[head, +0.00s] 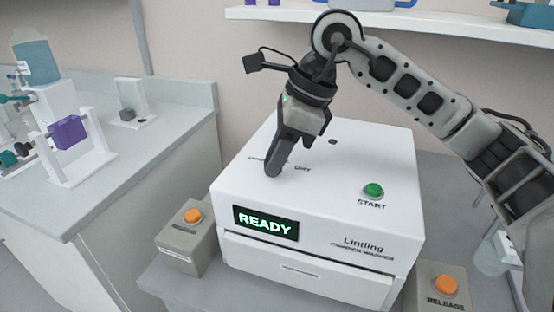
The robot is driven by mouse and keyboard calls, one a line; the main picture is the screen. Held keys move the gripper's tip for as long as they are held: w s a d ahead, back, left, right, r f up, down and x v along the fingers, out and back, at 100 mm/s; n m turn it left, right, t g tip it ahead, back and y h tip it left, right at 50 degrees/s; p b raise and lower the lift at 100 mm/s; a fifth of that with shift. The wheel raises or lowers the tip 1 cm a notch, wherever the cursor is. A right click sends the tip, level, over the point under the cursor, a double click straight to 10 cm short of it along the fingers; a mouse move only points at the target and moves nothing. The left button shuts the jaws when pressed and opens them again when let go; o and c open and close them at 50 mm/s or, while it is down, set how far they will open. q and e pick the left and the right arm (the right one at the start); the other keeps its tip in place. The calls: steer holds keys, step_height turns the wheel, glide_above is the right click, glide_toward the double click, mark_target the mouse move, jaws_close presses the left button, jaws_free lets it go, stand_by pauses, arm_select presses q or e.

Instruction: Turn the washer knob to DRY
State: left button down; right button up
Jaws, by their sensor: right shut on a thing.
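The washer is a white box (388,218) in the middle of the head view. Its front display (265,223) reads READY in green, and a green START button (373,190) sits on its top right. My right gripper (275,168) points down at the left part of the washer's top, its fingers shut at the place of the knob. The fingers hide the knob, so its pointer cannot be seen. Small dark lettering shows on either side of the fingers, too small or covered to read surely. My left gripper is not in view.
A grey box with an orange button (193,216) stands left of the washer, and another marked RELEASE (445,286) stands at the front right. A counter (165,170) at left holds a white stand with a purple block (67,132). A shelf (430,27) hangs behind.

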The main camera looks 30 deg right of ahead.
steer(key=shift+m+t+h+b, duration=0.3)
steer(key=shift+m+t+b, duration=0.15)
steer(key=shift+m, duration=0.75)
steer(key=o, duration=1)
steer(key=shift+r, duration=0.15)
steer(key=v, duration=1.5)
steer(key=shift+s+r+p, duration=0.2)
steer(key=shift+r+p, duration=0.15)
